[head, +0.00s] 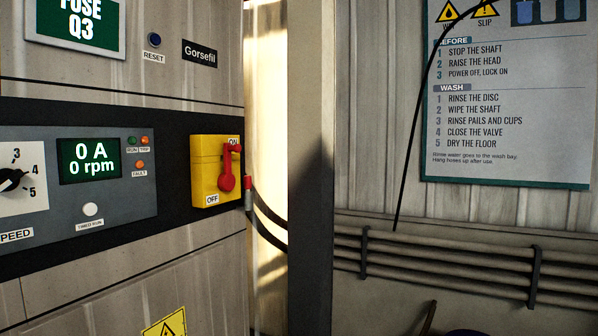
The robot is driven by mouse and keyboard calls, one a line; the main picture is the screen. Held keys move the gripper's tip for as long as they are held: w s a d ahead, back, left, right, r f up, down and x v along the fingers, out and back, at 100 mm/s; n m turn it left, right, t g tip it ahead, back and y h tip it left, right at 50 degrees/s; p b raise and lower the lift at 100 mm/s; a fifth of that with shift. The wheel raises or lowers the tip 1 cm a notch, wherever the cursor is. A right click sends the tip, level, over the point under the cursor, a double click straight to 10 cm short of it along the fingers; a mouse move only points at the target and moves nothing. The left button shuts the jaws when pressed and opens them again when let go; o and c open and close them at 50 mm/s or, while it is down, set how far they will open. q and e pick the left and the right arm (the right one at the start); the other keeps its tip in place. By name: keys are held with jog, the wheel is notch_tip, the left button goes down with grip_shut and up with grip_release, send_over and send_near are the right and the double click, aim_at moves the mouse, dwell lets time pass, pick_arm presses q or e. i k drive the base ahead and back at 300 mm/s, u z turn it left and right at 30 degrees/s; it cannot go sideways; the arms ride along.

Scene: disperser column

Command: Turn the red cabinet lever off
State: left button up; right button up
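The red lever (227,168) sits on a yellow switch box (206,172) at the right edge of the grey cabinet front. The lever's handle points up toward the ON label, and its round hub is low on the box. The OFF label is at the box's lower left. Neither of my grippers shows in the head view.
A speed knob (12,180) and a green display (89,161) reading 0 A, 0 rpm are left of the box. A grey post (311,230) stands to the right. Behind it are wall pipes (450,262) and a wash notice (508,120). Dark cables run beside the cabinet.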

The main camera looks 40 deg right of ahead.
aim_at(226, 181)
jog(key=z, duration=1.05)
jog(key=i, duration=0.3)
jog(key=u, duration=0.05)
